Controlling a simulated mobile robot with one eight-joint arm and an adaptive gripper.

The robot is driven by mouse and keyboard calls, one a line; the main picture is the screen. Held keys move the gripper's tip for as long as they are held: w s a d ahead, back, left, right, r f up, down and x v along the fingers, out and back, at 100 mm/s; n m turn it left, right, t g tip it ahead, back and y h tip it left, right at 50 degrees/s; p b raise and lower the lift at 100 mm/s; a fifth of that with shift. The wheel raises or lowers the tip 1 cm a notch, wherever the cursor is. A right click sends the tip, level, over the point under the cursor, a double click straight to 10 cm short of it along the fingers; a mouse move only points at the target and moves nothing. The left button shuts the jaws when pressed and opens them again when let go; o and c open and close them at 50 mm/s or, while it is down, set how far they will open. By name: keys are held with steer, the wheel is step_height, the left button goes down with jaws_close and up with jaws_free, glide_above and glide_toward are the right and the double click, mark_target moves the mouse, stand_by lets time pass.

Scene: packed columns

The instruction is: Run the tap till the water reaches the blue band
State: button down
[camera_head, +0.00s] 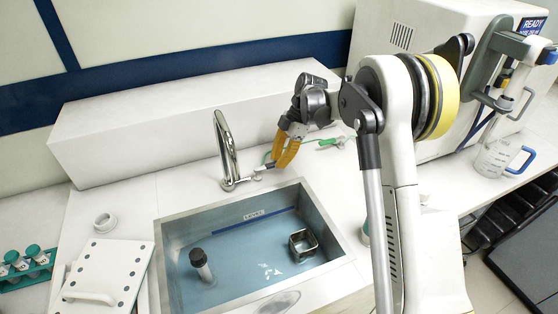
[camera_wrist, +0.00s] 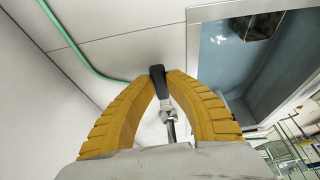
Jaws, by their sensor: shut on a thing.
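The chrome tap (camera_head: 226,148) stands at the back left of the sink (camera_head: 170,286), its spout arching up. My gripper (camera_head: 277,164) is right of the tap. In the wrist view its yellow fingers (camera_wrist: 158,74) are shut around the black tap lever (camera_wrist: 157,83), which has a metal stem below it. The blue band (camera_head: 254,221) is a dark line along the sink's far inner wall, under a small white label (camera_head: 254,214). Pale blue water (camera_head: 240,266) appears to lie below the band; its exact surface is hard to make out. No stream clearly shows at the spout.
In the sink are a black-capped bottle (camera_head: 201,265) and a dark open metal box (camera_head: 303,243). A green hose (camera_wrist: 75,48) lies behind the lever. A perforated white board (camera_head: 105,270) is left of the sink, and a jug (camera_head: 493,158) stands at the right.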

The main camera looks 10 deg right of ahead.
steer(key=c, duration=1.3)
jaws_free()
steer(key=shift+a, duration=0.1)
steer(key=shift+c, duration=0.2)
steer(key=v, duration=1.2)
